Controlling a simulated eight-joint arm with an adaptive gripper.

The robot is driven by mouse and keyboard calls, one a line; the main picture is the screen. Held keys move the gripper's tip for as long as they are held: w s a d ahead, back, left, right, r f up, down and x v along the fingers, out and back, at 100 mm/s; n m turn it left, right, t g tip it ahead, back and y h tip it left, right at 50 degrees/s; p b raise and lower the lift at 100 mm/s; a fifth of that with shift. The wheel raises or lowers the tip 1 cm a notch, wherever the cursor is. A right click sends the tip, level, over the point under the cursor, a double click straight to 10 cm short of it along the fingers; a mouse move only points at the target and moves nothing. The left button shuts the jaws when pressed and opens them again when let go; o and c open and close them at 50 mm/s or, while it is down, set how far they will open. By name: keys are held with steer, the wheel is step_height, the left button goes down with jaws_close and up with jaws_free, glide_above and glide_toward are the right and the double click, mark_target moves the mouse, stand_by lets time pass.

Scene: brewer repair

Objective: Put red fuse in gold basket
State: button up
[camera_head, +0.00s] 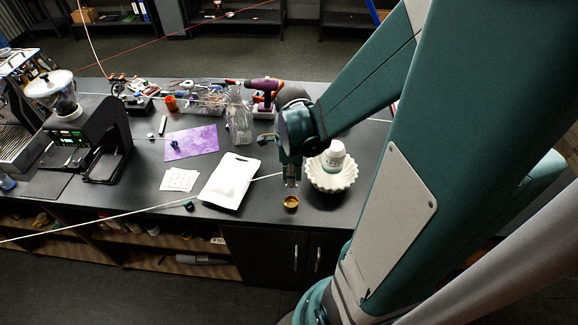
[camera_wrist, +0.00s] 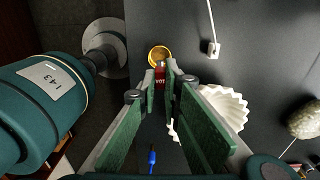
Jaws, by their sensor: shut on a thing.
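The red fuse (camera_wrist: 160,74) shows in the wrist view, held between the fingertips of my gripper (camera_wrist: 161,84), which is shut on it. The small gold basket (camera_wrist: 158,52) appears just beyond the fuse in that view. In the head view the gold basket (camera_head: 291,203) stands near the front edge of the counter. My gripper (camera_head: 291,181) points down, with its tips above the basket. The fuse is too small to make out in the head view. I cannot tell whether its lower end is inside the rim.
A white scalloped bowl (camera_head: 334,182) holding a white jar (camera_head: 334,155) stands right of the basket. A white tray (camera_head: 230,182) lies to the left. A glass bottle (camera_head: 239,121), a purple drill (camera_head: 264,88) and a coffee grinder (camera_head: 85,125) are farther away.

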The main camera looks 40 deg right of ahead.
steer(key=shift+f, duration=0.1)
stand_by(0.4)
steer(key=b, duration=0.8)
glide_above(291, 205)
steer(key=shift+d+f, duration=0.1)
steer(key=shift+f, duration=5.3)
steer(key=o, duration=0.8)
steer(key=shift+r, duration=0.15)
steer(key=shift+r+p, duration=2.6)
steer(key=shift+r, duration=0.8)
